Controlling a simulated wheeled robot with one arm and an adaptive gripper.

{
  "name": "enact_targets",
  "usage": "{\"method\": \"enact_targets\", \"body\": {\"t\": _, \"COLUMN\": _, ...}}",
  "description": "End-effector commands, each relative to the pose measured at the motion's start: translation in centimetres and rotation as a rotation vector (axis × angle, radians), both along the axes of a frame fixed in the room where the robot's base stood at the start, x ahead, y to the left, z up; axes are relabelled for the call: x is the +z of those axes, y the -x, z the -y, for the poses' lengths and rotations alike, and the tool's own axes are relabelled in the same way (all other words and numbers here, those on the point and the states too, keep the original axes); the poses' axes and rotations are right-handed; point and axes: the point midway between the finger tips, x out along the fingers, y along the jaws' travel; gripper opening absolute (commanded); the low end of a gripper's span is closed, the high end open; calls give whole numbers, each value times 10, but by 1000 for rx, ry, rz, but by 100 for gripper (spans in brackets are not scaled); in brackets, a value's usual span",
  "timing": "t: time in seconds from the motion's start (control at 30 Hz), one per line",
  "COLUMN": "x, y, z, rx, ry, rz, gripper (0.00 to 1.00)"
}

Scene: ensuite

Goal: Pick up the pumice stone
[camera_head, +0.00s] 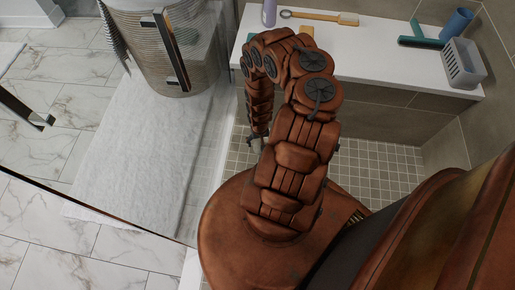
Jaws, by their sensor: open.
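I cannot make out a pumice stone for certain. A small yellow-orange block (306,30) shows just behind the top of my arm on the white bench (375,58), and I cannot tell what it is. My arm hides part of the bench's left end. My gripper (257,141) hangs below the bench's front edge, over the tiled shower floor, mostly hidden by my arm. It is open, with nothing seen in it.
The bench holds a purple bottle (269,13), a wooden-handled brush (325,17), a teal squeegee (421,40), a blue cup (456,24) and a grey basket (463,64). A glass panel (208,120) stands left of my arm. The bench's middle is clear.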

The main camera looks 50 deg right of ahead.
Motion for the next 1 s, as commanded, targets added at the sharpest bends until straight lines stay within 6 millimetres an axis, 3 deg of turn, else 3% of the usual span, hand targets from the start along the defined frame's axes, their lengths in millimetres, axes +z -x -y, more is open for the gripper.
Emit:
{"method": "enact_targets", "body": {"t": 0.4, "x": -29, "y": -1, "z": -3, "rx": -2, "ry": -5, "rz": 6, "gripper": 88}}
{"method": "enact_targets", "body": {"t": 0.67, "x": -36, "y": -1, "z": -2, "rx": -2, "ry": -5, "rz": 6, "gripper": 88}}
{"method": "enact_targets", "body": {"t": 1.0, "x": -67, "y": -1, "z": 1, "rx": -2, "ry": -5, "rz": 5, "gripper": 88}}
